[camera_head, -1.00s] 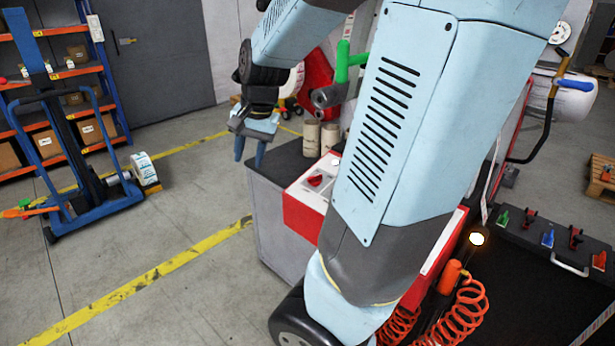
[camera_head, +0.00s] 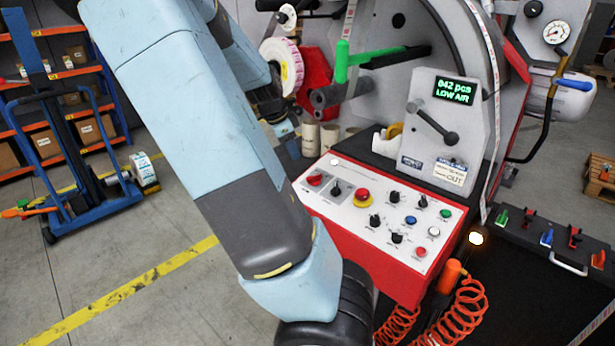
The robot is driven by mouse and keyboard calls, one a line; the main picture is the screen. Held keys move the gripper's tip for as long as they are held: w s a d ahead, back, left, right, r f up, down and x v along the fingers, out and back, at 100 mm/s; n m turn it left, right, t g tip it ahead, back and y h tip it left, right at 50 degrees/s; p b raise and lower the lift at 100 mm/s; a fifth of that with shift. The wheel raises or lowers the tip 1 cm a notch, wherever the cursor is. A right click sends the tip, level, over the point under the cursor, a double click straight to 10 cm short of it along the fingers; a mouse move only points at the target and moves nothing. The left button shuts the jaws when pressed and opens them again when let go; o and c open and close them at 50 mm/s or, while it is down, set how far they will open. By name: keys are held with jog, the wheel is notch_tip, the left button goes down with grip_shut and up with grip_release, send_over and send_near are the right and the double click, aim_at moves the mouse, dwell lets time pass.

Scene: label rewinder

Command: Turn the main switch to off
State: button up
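The control panel (camera_head: 345,215) is a white sloped top on a red box, in the middle of the head view. My gripper (camera_head: 284,130) is behind and left of the panel's left end, apart from the knob. My arm hides much of the gripper, and whether its fingers are open cannot be made out.
Several other knobs and buttons fill the panel's right. Orange coiled hoses (camera_head: 460,305) hang at the front.

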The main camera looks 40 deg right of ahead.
aim_at(309, 177)
jog(key=shift+d+r+x, duration=0.1)
jog(key=shift+d+x, duration=0.1)
jog(key=shift+x, duration=2.05)
jog(key=shift+d+r+x, duration=0.1)
jog(key=shift+d+x, duration=0.1)
jog(key=shift+x, duration=2.05)
jog(key=shift+d+r+x, duration=0.1)
jog(key=shift+d+x, duration=0.05)
jog(key=shift+x, duration=2.1)
jog(key=shift+f, duration=0.1)
jog(key=shift+c, duration=0.2)
grip_shut()
